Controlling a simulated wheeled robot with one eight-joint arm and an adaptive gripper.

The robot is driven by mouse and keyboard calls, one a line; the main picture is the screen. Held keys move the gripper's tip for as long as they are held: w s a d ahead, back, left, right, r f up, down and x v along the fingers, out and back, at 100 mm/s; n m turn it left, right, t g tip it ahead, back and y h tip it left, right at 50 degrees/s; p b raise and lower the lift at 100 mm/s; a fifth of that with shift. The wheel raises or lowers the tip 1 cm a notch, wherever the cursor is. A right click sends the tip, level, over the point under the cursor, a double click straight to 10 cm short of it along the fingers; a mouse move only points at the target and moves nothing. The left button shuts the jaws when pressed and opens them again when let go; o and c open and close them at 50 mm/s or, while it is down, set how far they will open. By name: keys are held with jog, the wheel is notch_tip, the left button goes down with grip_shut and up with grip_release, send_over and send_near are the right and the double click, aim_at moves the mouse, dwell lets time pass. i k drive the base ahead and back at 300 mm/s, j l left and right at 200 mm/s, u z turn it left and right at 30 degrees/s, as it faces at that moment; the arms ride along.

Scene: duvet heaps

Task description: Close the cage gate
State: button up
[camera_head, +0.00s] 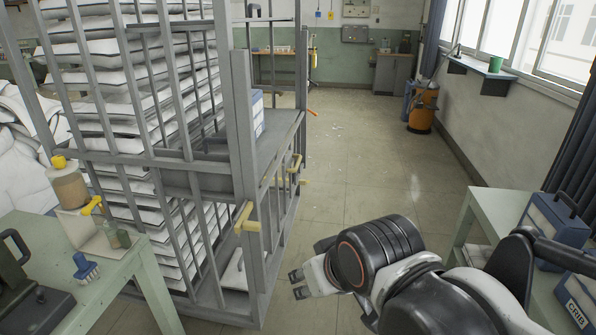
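The grey barred metal cage (185,163) stands left of centre, with stacked white folded bedding behind its bars. A yellow handle (246,217) is on its near right corner post. More yellow fittings (297,166) sit farther back along its right side. I cannot tell for sure which barred panel is the gate or how far it stands open. My gripper (298,283) is low in the middle, pointing left, to the right of the corner post and below the yellow handle. Its two fingertips are apart with nothing seen between them. It appears clear of the cage.
A pale green table (130,268) with bottles and a brush is at the near left. Another table (490,205) with blue boxes is at the right, close to my arm. An orange drum (423,108) stands farther back. The tiled floor (350,150) between is mostly clear.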

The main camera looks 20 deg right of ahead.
aim_at(287, 161)
jog(key=i+l, duration=0.5)
jog(key=l, duration=0.15)
jog(key=i+l+z, duration=0.1)
jog(key=i+l, duration=0.35)
jog(key=l, duration=0.15)
jog(key=i+j, duration=0.25)
jog(key=i+j+u, duration=0.1)
jog(key=j, duration=0.35)
jog(key=i, duration=0.1)
